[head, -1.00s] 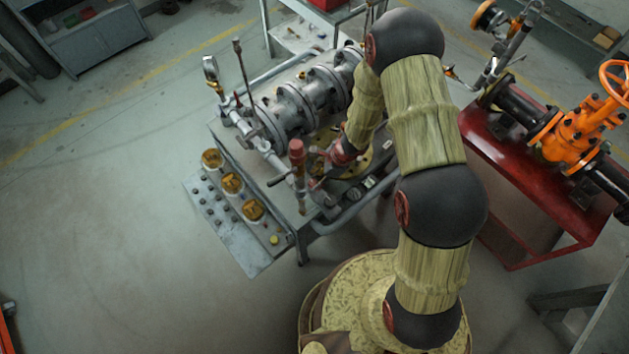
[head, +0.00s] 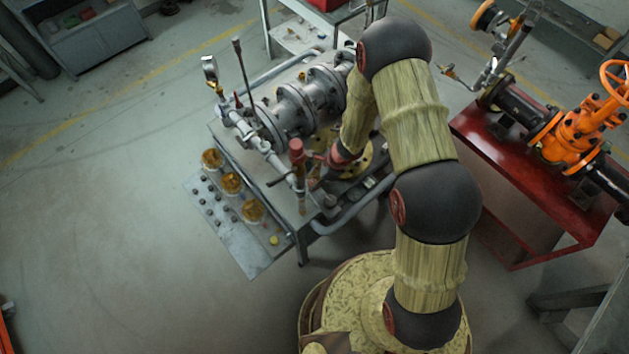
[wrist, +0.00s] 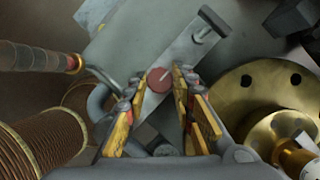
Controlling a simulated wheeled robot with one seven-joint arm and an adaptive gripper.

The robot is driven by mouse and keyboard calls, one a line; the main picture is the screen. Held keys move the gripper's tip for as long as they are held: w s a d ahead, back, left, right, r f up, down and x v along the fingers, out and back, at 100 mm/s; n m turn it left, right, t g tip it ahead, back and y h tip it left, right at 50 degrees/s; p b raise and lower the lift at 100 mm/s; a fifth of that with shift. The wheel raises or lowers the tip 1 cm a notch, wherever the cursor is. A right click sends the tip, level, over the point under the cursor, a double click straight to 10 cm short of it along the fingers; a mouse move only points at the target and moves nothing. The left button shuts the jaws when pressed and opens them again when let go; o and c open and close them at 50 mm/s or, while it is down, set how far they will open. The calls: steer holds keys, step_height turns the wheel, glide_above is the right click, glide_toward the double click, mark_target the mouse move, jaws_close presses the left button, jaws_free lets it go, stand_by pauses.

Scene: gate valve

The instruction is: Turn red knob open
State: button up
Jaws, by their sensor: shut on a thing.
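The red knob (head: 296,150) stands at the front edge of the grey pipe bench in the head view, on top of a thin upright pipe. In the wrist view its round red end (wrist: 160,80) lies between the fingertips, against a grey bar. My gripper (wrist: 156,88) is shut on the red knob, with its orange-and-black fingers on either side. In the head view my wrist comes to the knob from the right, and the fingers are too small to make out clearly.
The bench (head: 222,132) carries flanged grey pipes (head: 300,108) and a gauge (head: 209,68). A red table (head: 520,185) with an orange valve (head: 572,135) stands to the right. The floor at left is clear.

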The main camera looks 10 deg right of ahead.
jaws_close()
steer(key=shift+n, duration=0.3)
steer(key=n+p, duration=0.1)
steer(key=n+g+p, duration=0.1)
steer(key=n, duration=0.1)
steer(key=shift+w+n+g, duration=0.2)
steer(key=shift+n+g, duration=0.1)
steer(key=n+g, duration=0.1)
steer(key=n, duration=0.2)
steer(key=shift+w+n+h, duration=0.1)
steer(key=shift+n+h, duration=0.2)
steer(key=n+g+b, duration=0.1)
steer(key=n, duration=0.1)
steer(key=n+h+b, duration=0.1)
steer(key=n, duration=0.2)
steer(key=shift+w+a+f+g, duration=0.1)
steer(key=shift+a+g, duration=0.1)
steer(key=shift+g, duration=0.2)
steer(key=n+h+b, duration=0.1)
steer(key=n, duration=0.1)
steer(key=n+b, duration=0.1)
steer(key=n, duration=0.2)
steer(key=shift+a+g+h+b, duration=0.1)
steer(key=shift+g+h+b, duration=0.3)
